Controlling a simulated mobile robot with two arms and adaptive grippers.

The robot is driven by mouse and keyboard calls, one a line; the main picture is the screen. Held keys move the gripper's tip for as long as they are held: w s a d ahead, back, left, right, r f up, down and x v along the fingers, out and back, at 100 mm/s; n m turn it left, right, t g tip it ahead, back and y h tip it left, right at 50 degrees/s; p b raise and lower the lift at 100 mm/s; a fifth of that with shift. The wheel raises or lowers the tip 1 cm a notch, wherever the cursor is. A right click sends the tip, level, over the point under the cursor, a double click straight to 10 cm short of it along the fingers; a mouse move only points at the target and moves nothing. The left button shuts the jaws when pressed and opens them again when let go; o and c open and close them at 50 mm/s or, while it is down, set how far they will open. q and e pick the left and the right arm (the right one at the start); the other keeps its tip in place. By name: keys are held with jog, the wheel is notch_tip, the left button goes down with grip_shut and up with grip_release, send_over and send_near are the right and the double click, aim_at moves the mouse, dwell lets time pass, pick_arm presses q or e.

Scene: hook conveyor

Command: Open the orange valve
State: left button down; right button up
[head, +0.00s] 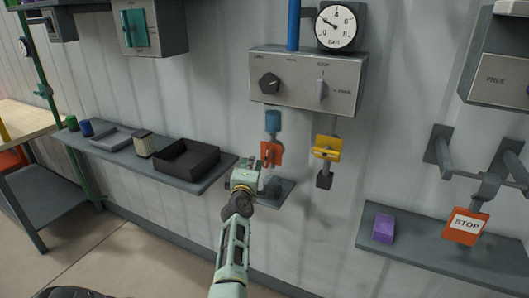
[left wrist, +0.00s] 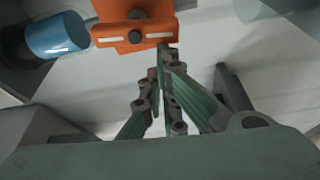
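The orange valve (head: 271,153) is on the wall below a blue cylinder (head: 273,121), under the left part of the grey control box. In the left wrist view the orange part (left wrist: 135,32) shows as a plate with pale slots and a dark round knob. My left gripper (head: 252,167) is just below and in front of it in the head view. In the left wrist view its fingers (left wrist: 160,70) come together near the plate's lower edge, with nothing clearly held between them. I cannot tell whether they touch the plate. My right gripper is not in view.
A yellow valve (head: 327,148) hangs to the right. A small shelf (head: 285,190) lies behind my gripper. A left shelf (head: 205,182) holds a black tray (head: 187,158); a right shelf (head: 410,248) holds a purple block (head: 383,229).

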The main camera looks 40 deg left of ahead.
pick_arm(q)
jog(key=shift+w+f, duration=0.1)
jog(key=shift+f, duration=0.3)
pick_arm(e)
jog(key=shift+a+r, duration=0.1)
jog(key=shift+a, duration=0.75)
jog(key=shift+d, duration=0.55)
